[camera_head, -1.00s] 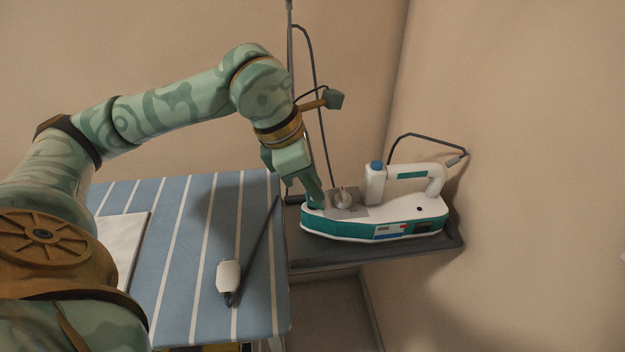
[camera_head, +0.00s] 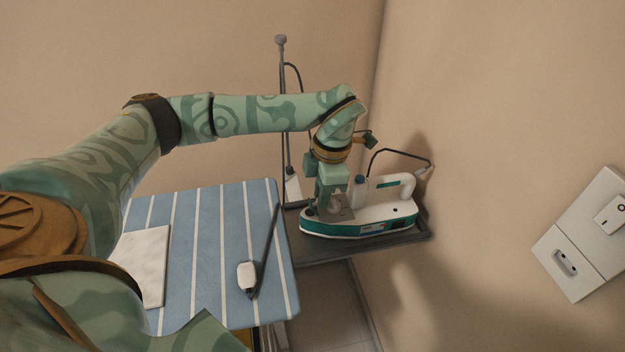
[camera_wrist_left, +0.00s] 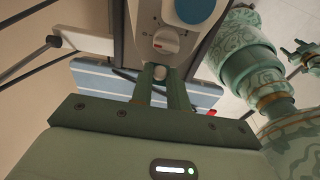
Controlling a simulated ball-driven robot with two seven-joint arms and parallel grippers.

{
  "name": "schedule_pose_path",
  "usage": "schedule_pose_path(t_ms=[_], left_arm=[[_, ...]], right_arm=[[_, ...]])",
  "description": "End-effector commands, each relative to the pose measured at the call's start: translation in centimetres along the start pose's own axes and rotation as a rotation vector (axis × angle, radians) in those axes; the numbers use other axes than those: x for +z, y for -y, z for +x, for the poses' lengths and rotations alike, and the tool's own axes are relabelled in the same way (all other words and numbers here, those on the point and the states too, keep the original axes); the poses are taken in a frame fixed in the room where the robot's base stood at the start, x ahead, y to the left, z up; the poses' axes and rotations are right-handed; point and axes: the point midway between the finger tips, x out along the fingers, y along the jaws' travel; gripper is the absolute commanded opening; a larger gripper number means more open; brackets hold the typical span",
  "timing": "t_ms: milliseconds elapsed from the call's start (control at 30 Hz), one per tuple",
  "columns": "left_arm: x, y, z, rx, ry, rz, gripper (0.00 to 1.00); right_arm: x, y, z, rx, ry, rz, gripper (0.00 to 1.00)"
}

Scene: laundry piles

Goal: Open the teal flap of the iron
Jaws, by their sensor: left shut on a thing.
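The iron (camera_head: 375,215) is white with a teal lower band and lies on a dark ledge, its nose to the left. My left gripper (camera_head: 327,207) points down over its front end and hides part of it. In the left wrist view, the fingers (camera_wrist_left: 160,82) of this gripper are close together on a small pale rounded piece (camera_wrist_left: 159,72), in front of the iron's dial (camera_wrist_left: 165,40). I cannot make out the teal flap or whether it is open. A small part at the right edge of the wrist view may be my right gripper (camera_wrist_left: 303,52); its jaws are unclear.
A blue striped ironing board (camera_head: 205,250) stands left of the ledge (camera_head: 350,251). It carries a white folded cloth (camera_head: 150,265) and a pale block with a dark rod (camera_head: 247,276). Walls stand close behind and right, with a switch and socket plate (camera_head: 580,250). A cord (camera_head: 400,151) arches behind the iron.

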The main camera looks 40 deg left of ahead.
Motion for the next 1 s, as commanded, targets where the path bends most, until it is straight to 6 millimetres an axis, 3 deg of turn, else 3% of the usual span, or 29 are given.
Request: schedule_pose_path(t_ms=[33,200,733,767,833,1000], left_arm=[[0.2,0.0,-0.7,0.004,-0.016,0.0,0.0],[0.5,0.0,-0.4,0.002,-0.074,0.0,0.0],[0.7,0.0,0.1,0.0,-0.105,0.001,0.0],[0.7,0.0,0.1,0.0,-0.105,0.001,0.19],[0.7,0.0,0.1,0.0,-0.105,0.001,0.37],[0.7,0.0,0.1,-0.001,-0.105,0.001,0.37]], right_arm=[[-0.3,-0.1,-0.9,0.002,-0.006,0.0,0.55],[-0.5,-0.2,-1.8,0.003,-0.011,0.0,0.55],[-0.6,-0.1,-2.0,0.003,-0.013,0.0,0.55],[-0.6,-0.1,-2.0,0.003,-0.013,0.0,0.55],[-0.6,0.0,-2.0,0.002,-0.013,0.0,0.55],[-0.7,0.0,-2.0,0.002,-0.013,0.001,0.55]])
